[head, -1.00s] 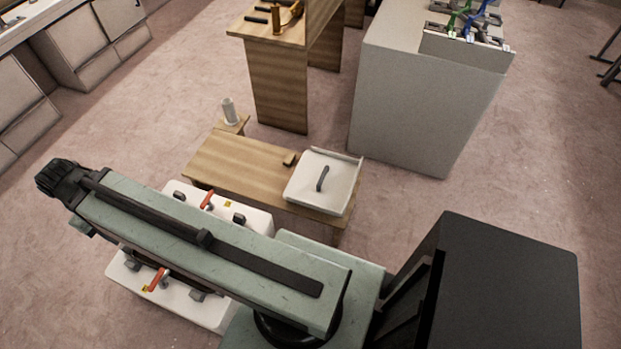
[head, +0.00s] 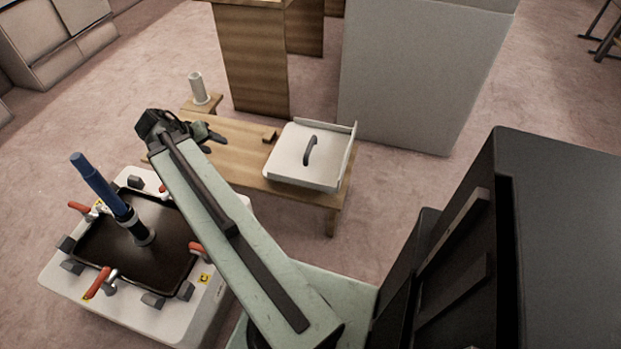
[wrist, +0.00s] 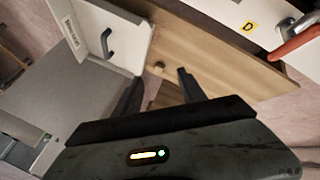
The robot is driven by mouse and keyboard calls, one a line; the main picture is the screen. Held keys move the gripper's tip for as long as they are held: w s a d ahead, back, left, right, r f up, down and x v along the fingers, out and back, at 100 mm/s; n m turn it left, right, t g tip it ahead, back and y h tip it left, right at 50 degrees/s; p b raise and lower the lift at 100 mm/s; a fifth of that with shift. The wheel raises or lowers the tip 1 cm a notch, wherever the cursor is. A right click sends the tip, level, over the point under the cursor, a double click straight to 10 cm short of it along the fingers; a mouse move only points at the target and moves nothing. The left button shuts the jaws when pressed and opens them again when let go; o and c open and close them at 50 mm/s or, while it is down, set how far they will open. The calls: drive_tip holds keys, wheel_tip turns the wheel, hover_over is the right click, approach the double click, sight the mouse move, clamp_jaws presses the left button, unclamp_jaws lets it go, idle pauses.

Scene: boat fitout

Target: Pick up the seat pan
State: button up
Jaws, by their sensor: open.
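The seat pan, which I take to be the white, shallow square piece (head: 290,167) with a dark bar handle (head: 310,150), lies on the right end of a low wooden bench (head: 232,163). In the wrist view the white piece (wrist: 128,48) and its handle (wrist: 107,43) show at the upper left. My gripper (head: 213,136) is above the bench's left part, left of the white piece and apart from it. In the wrist view my gripper (wrist: 160,88) has its dark fingers spread with nothing between them.
A small wooden block (head: 270,134) lies beside the white piece. A grey cylinder (head: 197,88) stands behind the bench. A white fixture (head: 200,310) with red-handled clamps and a blue-handled tool (head: 97,180) is at left. A tall grey cabinet (head: 415,80) stands behind.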

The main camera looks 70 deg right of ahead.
drive_tip(key=s+d+f+m+g+h+b, duration=0.2)
drive_tip(key=s+d+f+m+b, duration=0.1)
drive_tip(key=s+d+f+b, duration=0.6)
drive_tip(key=m+g+h+b, duration=0.1)
drive_tip(key=m+g+b, duration=0.15)
drive_tip(key=b, duration=0.55)
approach(308, 147)
drive_tip(key=shift+s+d+f+t, duration=0.1)
drive_tip(key=shift+d+f+t, duration=0.05)
drive_tip(key=shift+f, duration=0.3)
drive_tip(key=shift+d+f+t, duration=0.1)
drive_tip(key=shift+d+f, duration=0.05)
drive_tip(key=shift+f, duration=0.35)
drive_tip(key=shift+s+d+r, duration=0.2)
drive_tip(key=shift+s+d, duration=0.05)
drive_tip(key=shift+s, duration=0.1)
drive_tip(key=b+x, duration=0.3)
drive_tip(key=x, duration=0.4)
drive_tip(key=shift+s+d+b, duration=0.1)
drive_tip(key=shift+d+b, duration=0.3)
drive_tip(key=shift+d, duration=0.05)
drive_tip(key=shift+r, duration=0.1)
clamp_jaws()
